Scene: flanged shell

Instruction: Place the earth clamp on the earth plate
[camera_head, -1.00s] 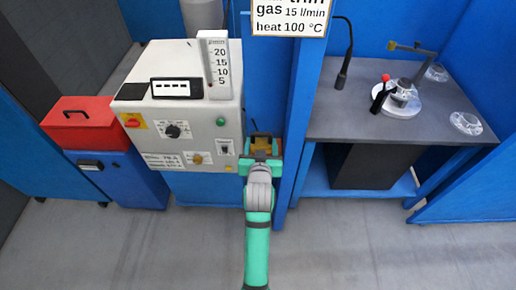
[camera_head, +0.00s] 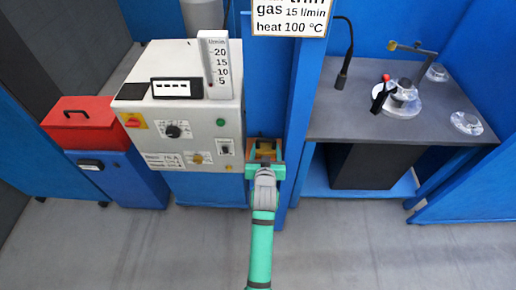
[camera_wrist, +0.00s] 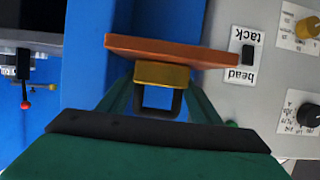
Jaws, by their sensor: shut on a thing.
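My gripper (camera_wrist: 158,105) is shut on the earth clamp (camera_wrist: 161,74), a small yellow block with a dark square loop, held between the green fingers. The earth plate (camera_wrist: 170,50) is a flat copper-brown slab just beyond the clamp in the wrist view. The clamp overlaps the plate's near edge there; I cannot tell whether they touch. In the head view my gripper (camera_head: 264,170) is low beside the welding machine's right side, in front of the blue wall. The brown plate and yellow clamp are small there and partly covered by the gripper.
The grey welding machine (camera_head: 190,125) with knobs stands close on the left. A blue post (camera_head: 298,110) rises close on the right. Beyond it a dark table (camera_head: 350,115) carries a round fixture (camera_head: 402,100). A red box (camera_head: 88,125) is far left. The floor in front is clear.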

